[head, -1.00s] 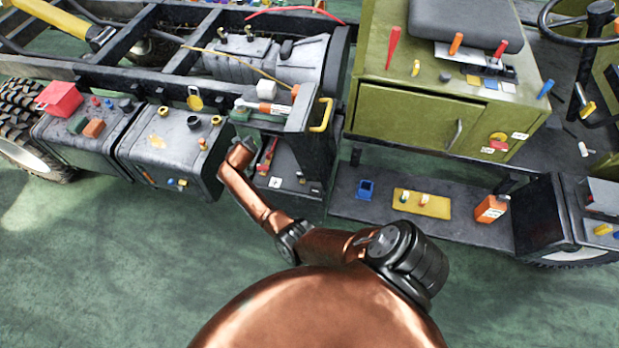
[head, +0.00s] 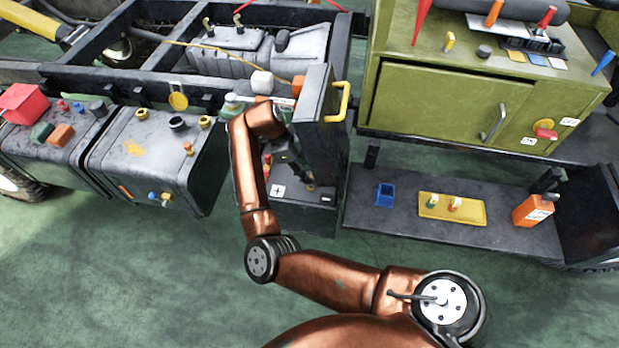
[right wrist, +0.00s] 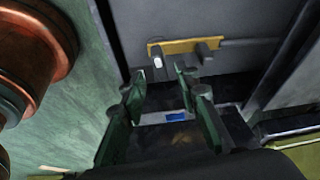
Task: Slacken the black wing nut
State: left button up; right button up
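In the right wrist view a yellow bar (right wrist: 180,46) crosses beyond my fingers. A white-tipped post (right wrist: 157,60) and a dark post (right wrist: 204,53) stand at it. The dark post may be the black wing nut, but its wings cannot be made out. My right gripper (right wrist: 162,74) has its two dark green fingers apart, with nothing gripped, short of the bar. In the head view my right arm reaches over the battery tray (head: 315,218) marked plus and minus. My wrist hides part of that bay, and the gripper is mostly hidden there. My left gripper is out of view.
A dark upright panel with a yellow handle (head: 343,100) rises right of my wrist. A dark tank (head: 160,160) stands to the left. A green cabinet (head: 440,100) and a low shelf with a yellow plate (head: 438,207) are at right. The green floor in front is open.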

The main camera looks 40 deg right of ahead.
jog(key=x, duration=0.3)
jog(key=shift+b, duration=0.3)
jog(key=shift+s+d+f, duration=0.1)
jog(key=shift+d+f, duration=0.1)
jog(key=shift+f, duration=0.45)
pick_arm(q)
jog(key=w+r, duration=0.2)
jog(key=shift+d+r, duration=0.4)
pick_arm(e)
grip_shut()
